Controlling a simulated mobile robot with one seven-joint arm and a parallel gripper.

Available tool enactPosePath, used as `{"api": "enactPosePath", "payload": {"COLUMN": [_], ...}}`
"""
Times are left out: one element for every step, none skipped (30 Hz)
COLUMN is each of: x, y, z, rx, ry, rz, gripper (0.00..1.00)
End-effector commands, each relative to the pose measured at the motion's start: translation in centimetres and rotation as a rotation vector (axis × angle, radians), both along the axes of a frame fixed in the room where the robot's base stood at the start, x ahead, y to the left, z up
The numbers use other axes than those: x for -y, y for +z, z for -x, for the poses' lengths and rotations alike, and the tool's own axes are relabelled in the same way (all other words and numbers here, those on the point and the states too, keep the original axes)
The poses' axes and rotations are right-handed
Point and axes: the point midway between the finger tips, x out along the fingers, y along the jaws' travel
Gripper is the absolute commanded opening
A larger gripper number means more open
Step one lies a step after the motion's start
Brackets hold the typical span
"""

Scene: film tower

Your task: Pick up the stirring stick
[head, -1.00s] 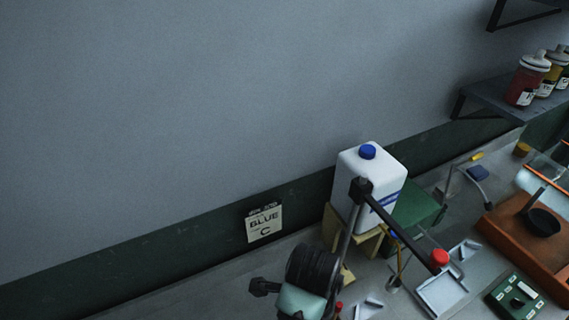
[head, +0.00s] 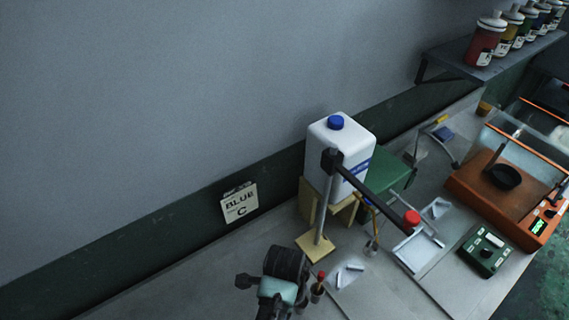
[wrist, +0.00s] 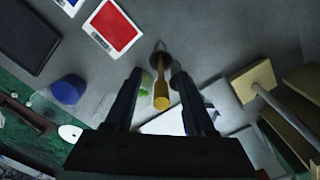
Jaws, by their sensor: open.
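In the wrist view, a yellow-ended stick (wrist: 161,95), seemingly the stirring stick, shows between the two dark fingers of my gripper (wrist: 159,73). Its far end is near a small dark round holder (wrist: 160,57). My gripper is open; whether either finger touches the stick is unclear. In the head view, a thin yellowish stick (head: 367,211) leans in a small cup (head: 371,248) right of the stand's pole. I cannot tell if it is the same stick.
A white jug (head: 335,150) with a blue cap stands on a wooden support. A clamp stand (head: 322,215) has a dark rod reaching over the bench. An orange balance (head: 490,195) and a green box (head: 485,252) are at right. Red (wrist: 113,28) and blue-marked cards lie upper left in the wrist view.

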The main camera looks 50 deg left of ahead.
Motion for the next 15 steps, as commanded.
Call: {"api": "enactPosePath", "payload": {"x": [-0.1,-0.1,0.0,-0.1,-0.1,-0.1,-0.1,-0.1,0.0,0.0,0.0,0.0,0.0,0.0,0.0], "y": [-0.4,-0.9,-1.4,-1.7,-2.0,-2.2,-2.4,-2.5,-2.6,-2.6,-2.6,-2.6,-2.6,-2.6,-2.6], "z": [0.0,0.0,0.0,0.0,0.0,0.0,0.0,0.0,0.0,0.0,0.0,0.0,0.0,0.0,0.0], "rx": [-0.003,-0.002,-0.002,-0.002,-0.002,-0.001,0.0,0.0,0.0,0.0,0.001,0.001,0.001,0.001,0.001], "ry": [0.002,0.001,0.001,0.002,0.002,0.002,0.001,0.001,0.001,0.001,0.001,0.001,0.001,0.001,0.001], "rz": [0.001,0.002,0.002,0.001,0.001,0.001,0.0,0.0,0.0,0.0,-0.001,-0.001,-0.001,-0.001,-0.001], "gripper": [0.55,0.55,0.55,0.55,0.55,0.55,0.55,0.55,0.55,0.55,0.55,0.55,0.55,0.55,0.55]}}
